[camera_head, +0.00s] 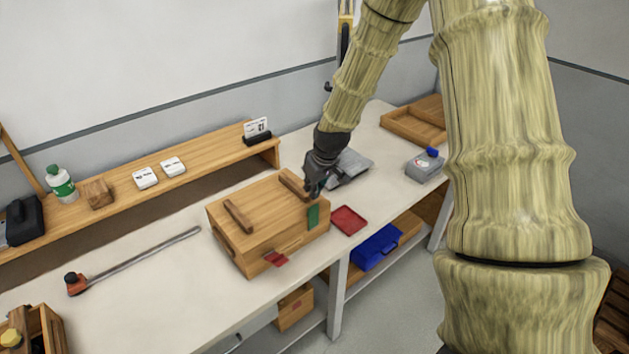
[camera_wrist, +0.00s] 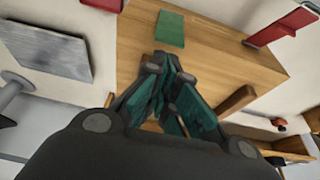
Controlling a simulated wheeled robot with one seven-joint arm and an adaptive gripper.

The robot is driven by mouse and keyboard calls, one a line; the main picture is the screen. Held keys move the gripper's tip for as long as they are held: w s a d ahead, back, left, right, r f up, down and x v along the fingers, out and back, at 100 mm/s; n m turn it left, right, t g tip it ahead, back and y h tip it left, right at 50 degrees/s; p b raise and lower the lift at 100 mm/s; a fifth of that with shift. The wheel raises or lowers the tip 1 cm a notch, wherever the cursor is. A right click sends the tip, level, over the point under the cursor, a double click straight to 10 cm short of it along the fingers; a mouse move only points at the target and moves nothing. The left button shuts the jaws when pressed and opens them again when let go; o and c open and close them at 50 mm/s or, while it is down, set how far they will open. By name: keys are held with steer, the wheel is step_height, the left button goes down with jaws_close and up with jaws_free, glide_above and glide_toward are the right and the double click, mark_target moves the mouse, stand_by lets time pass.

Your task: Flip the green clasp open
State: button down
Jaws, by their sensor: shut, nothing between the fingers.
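The wooden box (camera_head: 262,222) sits near the front edge of the white workbench, with two wooden bars on its lid. The green clasp (camera_head: 313,216) lies flat against the box's front face, near its right end. It also shows in the wrist view (camera_wrist: 170,29), just beyond my fingertips. A red clasp (camera_head: 276,259) on the same face sticks outward from the box. My gripper (camera_head: 317,188) is shut and empty, above the box's right end close to the green clasp. Its dark fingers with green pads (camera_wrist: 160,65) show in the wrist view. Whether they touch the box is unclear.
A red tray (camera_head: 348,220) lies right of the box. A grey plate (camera_head: 350,165) and a grey container with a blue cap (camera_head: 424,165) stand behind and to the right. A long-handled tool (camera_head: 135,260) lies on the left. The bench left of the box is mostly clear.

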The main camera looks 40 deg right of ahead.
steer(key=p, duration=0.2)
glide_above(305, 206)
steer(key=s, duration=0.2)
steer(key=shift+d+f, duration=0.2)
steer(key=shift+f, duration=2.05)
steer(key=shift+a+b, duration=0.15)
steer(key=shift+b, duration=0.4)
